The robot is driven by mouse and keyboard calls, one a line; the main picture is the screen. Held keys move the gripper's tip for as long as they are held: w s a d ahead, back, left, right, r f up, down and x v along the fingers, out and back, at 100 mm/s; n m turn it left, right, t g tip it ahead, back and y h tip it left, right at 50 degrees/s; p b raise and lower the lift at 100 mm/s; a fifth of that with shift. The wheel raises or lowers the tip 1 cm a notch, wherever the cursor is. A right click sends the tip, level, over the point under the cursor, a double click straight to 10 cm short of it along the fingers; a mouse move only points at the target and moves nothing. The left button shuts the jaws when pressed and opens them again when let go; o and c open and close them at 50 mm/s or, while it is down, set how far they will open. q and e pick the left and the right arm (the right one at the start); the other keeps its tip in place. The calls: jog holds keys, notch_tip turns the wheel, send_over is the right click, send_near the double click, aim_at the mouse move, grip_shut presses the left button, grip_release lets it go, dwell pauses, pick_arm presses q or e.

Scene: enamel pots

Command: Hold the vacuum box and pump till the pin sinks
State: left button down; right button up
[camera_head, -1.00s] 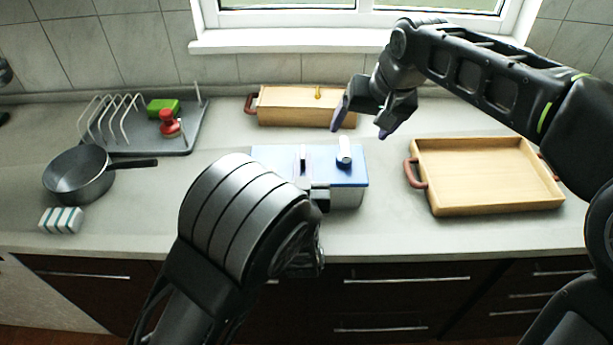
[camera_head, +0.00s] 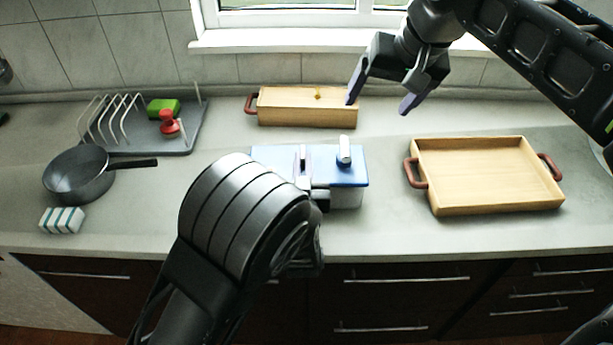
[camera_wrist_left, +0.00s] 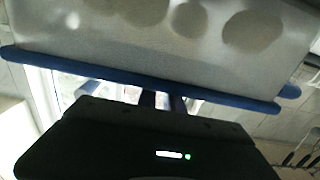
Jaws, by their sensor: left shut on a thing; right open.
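A white upright cylinder, seemingly the pump (camera_head: 344,152), rises from the lid. I cannot make out the pin. My left gripper (camera_head: 304,168) is shut on the box at its front left, and my forearm hides much of that side. In the left wrist view the blue rim (camera_wrist_left: 215,99) crosses above the gripper (camera_wrist_left: 162,100), and dark round shapes show through the cloudy wall. My right gripper (camera_head: 379,102) is open and empty, above and behind the box.
A wooden box (camera_head: 300,109) with a small yellow thing on top stands behind. A wooden tray (camera_head: 490,207) is at the right. A pan (camera_head: 75,178), a striped block (camera_head: 61,220) and a dish rack (camera_head: 185,140) with green and red items are at the left.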

pick_arm(q)
jog(key=c, duration=1.4)
grip_release()
jog(key=s, duration=1.2)
